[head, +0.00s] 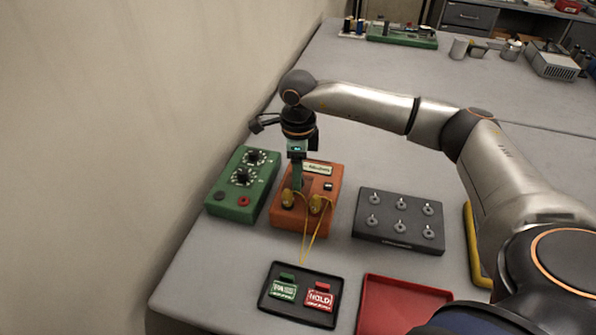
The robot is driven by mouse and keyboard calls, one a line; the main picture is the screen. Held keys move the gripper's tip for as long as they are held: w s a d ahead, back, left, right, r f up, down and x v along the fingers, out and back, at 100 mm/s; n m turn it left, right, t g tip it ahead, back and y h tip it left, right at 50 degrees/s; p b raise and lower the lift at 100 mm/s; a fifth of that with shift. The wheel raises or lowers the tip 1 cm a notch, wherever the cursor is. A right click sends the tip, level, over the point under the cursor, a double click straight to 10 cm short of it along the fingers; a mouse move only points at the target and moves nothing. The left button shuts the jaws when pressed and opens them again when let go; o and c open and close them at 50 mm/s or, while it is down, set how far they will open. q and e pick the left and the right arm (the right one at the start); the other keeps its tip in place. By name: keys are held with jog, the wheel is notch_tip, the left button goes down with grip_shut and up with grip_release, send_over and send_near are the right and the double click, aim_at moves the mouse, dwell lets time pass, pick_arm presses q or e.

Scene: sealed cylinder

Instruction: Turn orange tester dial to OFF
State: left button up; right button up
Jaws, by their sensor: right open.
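The orange tester (327,205) is a box on the grey table, with a pale label and a small dark display or switch on its right side. Two yellow round plugs with thin yellow leads sit on its near part. My right gripper (297,183) points down over the left part of the tester and is open. Its fingers cover the spot beneath, so the dial and its setting are hidden. I cannot tell whether the fingers touch the dial. My left gripper is not in view.
A green box (228,205) with two dials stands close left, beside the wall. A dark panel with several metal knobs (400,243) is on the right. In front are a black tray (268,309) with green and red tags, and a red tray (403,318).

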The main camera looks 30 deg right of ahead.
jog(key=shift+c, duration=0.3)
grip_shut()
dwell(0.5)
jog(key=n+b, duration=0.2)
jog(key=n, duration=0.1)
jog(key=shift+f+n, duration=0.1)
jog(key=shift+n, duration=0.2)
jog(key=shift+n+b, duration=1.15)
jog(key=shift+n, duration=0.95)
jog(key=shift+o, duration=0.3)
grip_release()
